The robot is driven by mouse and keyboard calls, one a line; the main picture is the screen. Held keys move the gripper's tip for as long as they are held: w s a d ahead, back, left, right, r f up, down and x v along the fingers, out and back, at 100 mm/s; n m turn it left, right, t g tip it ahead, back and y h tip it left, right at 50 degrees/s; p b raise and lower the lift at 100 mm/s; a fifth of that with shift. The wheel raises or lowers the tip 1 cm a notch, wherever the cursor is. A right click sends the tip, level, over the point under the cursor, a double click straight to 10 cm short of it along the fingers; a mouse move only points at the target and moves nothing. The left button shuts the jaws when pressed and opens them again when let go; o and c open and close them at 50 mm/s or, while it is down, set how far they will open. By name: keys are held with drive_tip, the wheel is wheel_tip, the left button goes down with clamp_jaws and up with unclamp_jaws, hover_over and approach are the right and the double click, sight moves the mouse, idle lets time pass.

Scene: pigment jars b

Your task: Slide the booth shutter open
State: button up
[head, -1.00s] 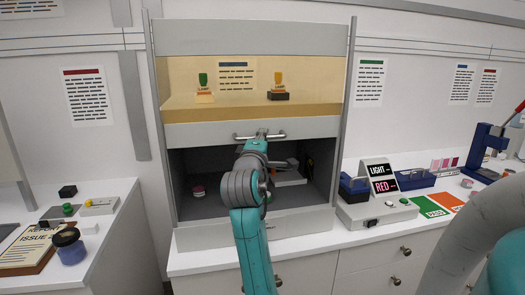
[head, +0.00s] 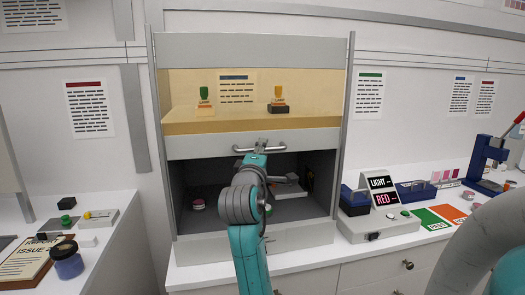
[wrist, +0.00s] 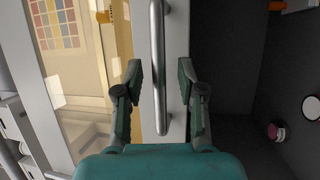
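The booth shutter (head: 205,146) is a grey-framed panel with a yellow-tinted window above it and a dark opening below. Its metal bar handle (head: 278,149) runs sideways along the lower grey rail. In the wrist view the handle (wrist: 157,40) runs up the picture between my fingers. My gripper (wrist: 159,75) is open, one finger on each side of the bar, with gaps visible on both sides. In the head view my gripper (head: 260,150) is at the middle of the handle, partly covering it.
Inside the dark opening stand a small pink-lidded jar (head: 198,204) and a light grey item (head: 288,191), partly behind my arm. A grey box with LIGHT and RED signs (head: 381,190) stands right of the booth. A dark jar (head: 67,260) stands on the left counter.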

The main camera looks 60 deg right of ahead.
drive_tip(key=v, duration=1.1)
drive_tip(key=shift+w, duration=0.1)
drive_tip(key=w+a+f+n+t+y, duration=0.2)
drive_tip(key=a+f+t+y, duration=0.2)
drive_tip(key=a+f, duration=0.5)
drive_tip(key=w+a+f+n+t+y, duration=0.2)
drive_tip(key=a+f+n+t+y, duration=0.15)
drive_tip(key=f, duration=0.95)
drive_tip(key=s+a+f+m+t+y, duration=0.1)
drive_tip(key=s+a+f+y, duration=0.25)
drive_tip(key=a+f, duration=0.25)
drive_tip(key=s+a+f+t+y, duration=0.1)
drive_tip(key=s+a+f+y, duration=0.25)
drive_tip(key=a+f, duration=0.3)
drive_tip(key=s+a+f+m+y, duration=0.1)
drive_tip(key=s+a+m, duration=0.1)
drive_tip(key=s, duration=0.6)
drive_tip(key=s+a+f+m+y, duration=0.2)
drive_tip(key=s+a, duration=0.2)
drive_tip(key=s, duration=0.4)
drive_tip(key=s+a+f+m+y, duration=0.1)
drive_tip(key=s+a+m, duration=0.2)
drive_tip(key=s, duration=0.5)
drive_tip(key=shift+s+a+f+g, duration=0.25)
drive_tip(key=shift+a+f+g, duration=0.05)
drive_tip(key=shift+g, duration=0.15)
